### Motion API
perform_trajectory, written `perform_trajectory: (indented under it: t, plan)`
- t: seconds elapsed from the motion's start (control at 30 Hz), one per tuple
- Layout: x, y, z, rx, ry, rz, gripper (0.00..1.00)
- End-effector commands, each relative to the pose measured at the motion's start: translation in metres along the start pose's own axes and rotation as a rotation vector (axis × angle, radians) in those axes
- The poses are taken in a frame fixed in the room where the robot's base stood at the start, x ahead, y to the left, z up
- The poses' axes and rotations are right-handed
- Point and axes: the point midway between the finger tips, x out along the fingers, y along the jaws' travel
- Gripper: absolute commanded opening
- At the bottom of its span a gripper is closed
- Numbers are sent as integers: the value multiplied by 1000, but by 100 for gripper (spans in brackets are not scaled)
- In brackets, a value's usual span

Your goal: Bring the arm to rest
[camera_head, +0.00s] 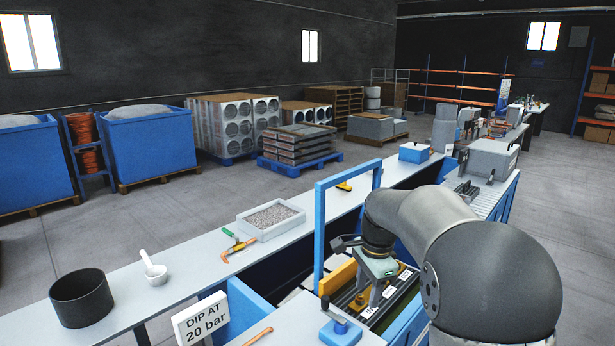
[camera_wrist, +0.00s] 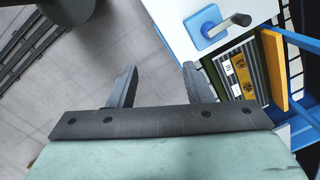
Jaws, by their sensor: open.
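My gripper (camera_head: 369,296) hangs at the end of my bent arm, over the machine's labelled bed in the head view. In the wrist view my gripper (camera_wrist: 160,78) shows two dark fingers spread apart with only floor and bench edge visible between them. Nothing is held. The ribbed dark bed with white labels (camera_wrist: 228,68) lies to the right in the wrist view, beside a yellow bar (camera_wrist: 275,68). A blue block with a dark handle (camera_wrist: 207,27) sits above it in the picture. In the head view my arm hides part of the machine.
A blue upright frame (camera_head: 319,225) stands close to my gripper's left. Open floor (camera_head: 240,190) lies beyond the bench.

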Motion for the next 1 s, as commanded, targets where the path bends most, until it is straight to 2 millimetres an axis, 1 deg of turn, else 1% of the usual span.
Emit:
perform_trajectory:
  t: [0.03,0.07,0.1,0.13,0.17,0.2,0.27,0.3,0.4,0.5,0.6,0.67,1.0]
  plan:
    - [-7,32,8,-111,0,-9,45]
    - [-9,49,12,-185,2,-11,45]
    - [-11,73,19,-285,6,-14,45]
    - [-11,91,24,-360,8,-15,45]
    - [-10,108,29,-434,13,-17,45]
    - [-8,133,36,-535,19,-17,45]
    - [-3,168,46,-682,30,-16,45]
    - [2,190,53,-774,38,-13,45]
    - [17,236,66,-974,57,-3,45]
    - [30,269,75,-1116,70,8,45]
    - [39,287,80,-1200,77,18,45]
    - [41,291,81,-1223,79,21,45]
    - [42,293,81,-1231,77,22,45]
